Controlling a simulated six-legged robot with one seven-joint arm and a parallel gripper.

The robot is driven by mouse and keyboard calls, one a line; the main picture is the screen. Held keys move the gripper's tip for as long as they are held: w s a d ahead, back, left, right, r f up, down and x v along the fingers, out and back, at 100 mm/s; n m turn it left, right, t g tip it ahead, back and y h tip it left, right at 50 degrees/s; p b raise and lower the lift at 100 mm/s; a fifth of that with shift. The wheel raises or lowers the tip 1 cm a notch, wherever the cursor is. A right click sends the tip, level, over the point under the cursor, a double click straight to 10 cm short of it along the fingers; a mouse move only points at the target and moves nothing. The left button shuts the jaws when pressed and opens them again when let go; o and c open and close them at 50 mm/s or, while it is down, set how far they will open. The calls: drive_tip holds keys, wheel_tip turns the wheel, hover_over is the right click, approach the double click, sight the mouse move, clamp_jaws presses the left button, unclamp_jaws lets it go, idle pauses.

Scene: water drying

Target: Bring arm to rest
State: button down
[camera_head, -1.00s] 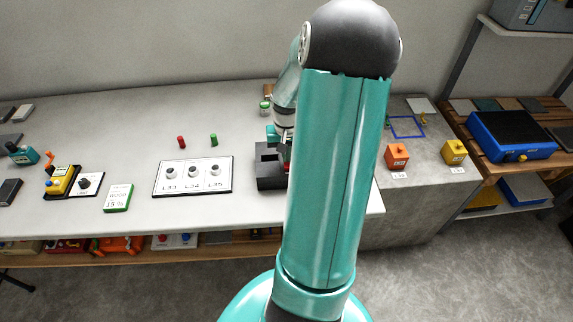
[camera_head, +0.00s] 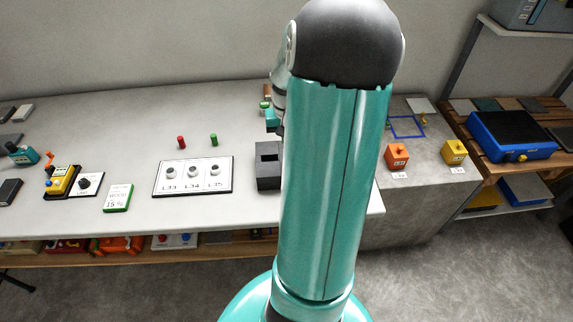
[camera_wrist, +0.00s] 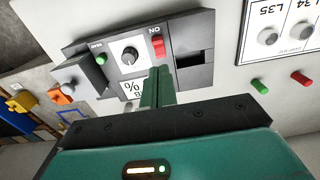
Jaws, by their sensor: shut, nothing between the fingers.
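My arm stands upright in the middle of the head view, and its upper link hides much of the forearm. My gripper (camera_wrist: 158,85) shows in the wrist view with its teal fingers shut together and empty. The fingertips point toward a dark grey device with a round knob (camera_wrist: 129,56) and a red switch (camera_wrist: 157,42) marked ON. The fingers overlap the device's lower edge in the picture; I cannot tell how far above it they are. In the head view a dark box (camera_head: 268,178) sits just left of my arm.
A white panel (camera_head: 193,190) with three knobs lies on the table, with a red peg (camera_head: 181,142) and a green peg (camera_head: 213,140) behind it. An orange block (camera_head: 397,156) and a yellow block (camera_head: 454,152) stand right of my arm. The back left of the table is clear.

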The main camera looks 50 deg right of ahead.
drive_tip(key=shift+r, duration=0.55)
drive_tip(key=w+a+r+n+t+h, duration=0.1)
drive_tip(key=w+a+r+n, duration=0.1)
drive_tip(key=a+r, duration=0.55)
drive_tip(key=w+a+r+n+t+h, duration=0.1)
drive_tip(key=w+a+r+n, duration=0.25)
drive_tip(key=a, duration=0.75)
drive_tip(key=s+a+r+n+t+y, duration=0.1)
drive_tip(key=s+a+r+n, duration=0.1)
drive_tip(key=a, duration=0.6)
drive_tip(key=s+a+r+n+t+y, duration=0.1)
drive_tip(key=s+a+r, duration=0.3)
drive_tip(key=a, duration=0.5)
drive_tip(key=shift+s+a+r+n+t, duration=0.15)
drive_tip(key=shift+s+a+n+t, duration=0.1)
drive_tip(key=shift+s+n+t, duration=0.7)
